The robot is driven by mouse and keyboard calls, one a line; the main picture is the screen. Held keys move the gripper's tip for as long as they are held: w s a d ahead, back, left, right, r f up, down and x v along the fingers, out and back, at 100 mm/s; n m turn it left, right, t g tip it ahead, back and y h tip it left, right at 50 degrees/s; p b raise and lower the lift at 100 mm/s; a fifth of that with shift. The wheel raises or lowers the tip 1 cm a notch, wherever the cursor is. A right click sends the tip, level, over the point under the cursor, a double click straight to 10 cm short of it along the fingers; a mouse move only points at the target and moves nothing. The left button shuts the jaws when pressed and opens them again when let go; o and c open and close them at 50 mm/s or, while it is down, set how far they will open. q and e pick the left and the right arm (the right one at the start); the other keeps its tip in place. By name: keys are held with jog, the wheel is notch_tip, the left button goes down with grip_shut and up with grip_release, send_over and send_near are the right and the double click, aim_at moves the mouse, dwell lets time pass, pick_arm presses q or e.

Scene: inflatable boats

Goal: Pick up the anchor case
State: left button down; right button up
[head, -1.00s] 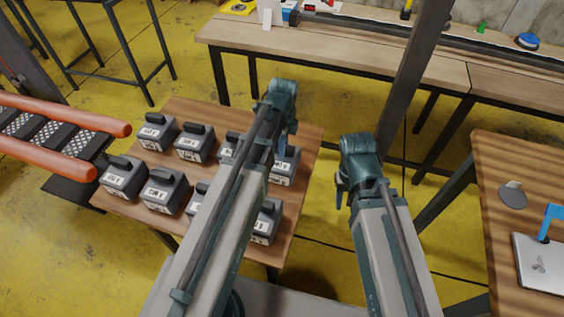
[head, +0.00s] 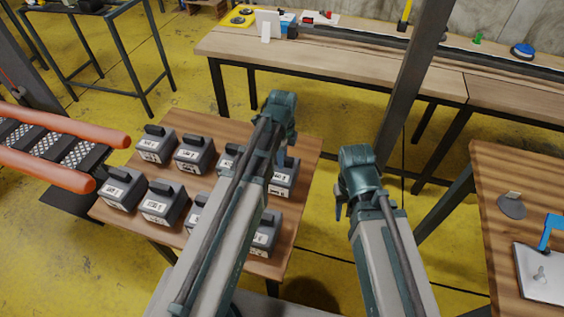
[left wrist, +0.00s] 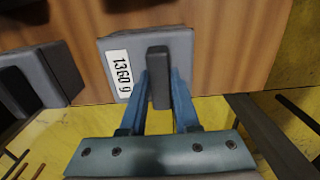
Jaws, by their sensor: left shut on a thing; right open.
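Several dark grey anchor cases with black handles and white labels stand in two rows on a wooden table. My left gripper (head: 283,158) is over the back-right case (head: 283,181). In the left wrist view its two blue fingers (left wrist: 165,75) are shut on the black handle of that case (left wrist: 180,43), whose label reads 1360 g. The case appears to be at table level; I see no clear gap under it. My left arm hides parts of the neighbouring cases. My right gripper (head: 341,203) is open and empty, to the right of the table.
The case table (head: 215,120) has a free strip at its back. Orange tubes (head: 70,122) beside a dark rack are at the left. A dark post (head: 410,90) stands beyond my right gripper. A long bench (head: 330,75) is behind; another table (head: 490,165) is at the right.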

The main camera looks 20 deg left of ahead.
pick_arm(q)
jog(key=shift+r+p, duration=4.9)
jog(key=shift+r, duration=0.1)
jog(key=shift+d, duration=0.15)
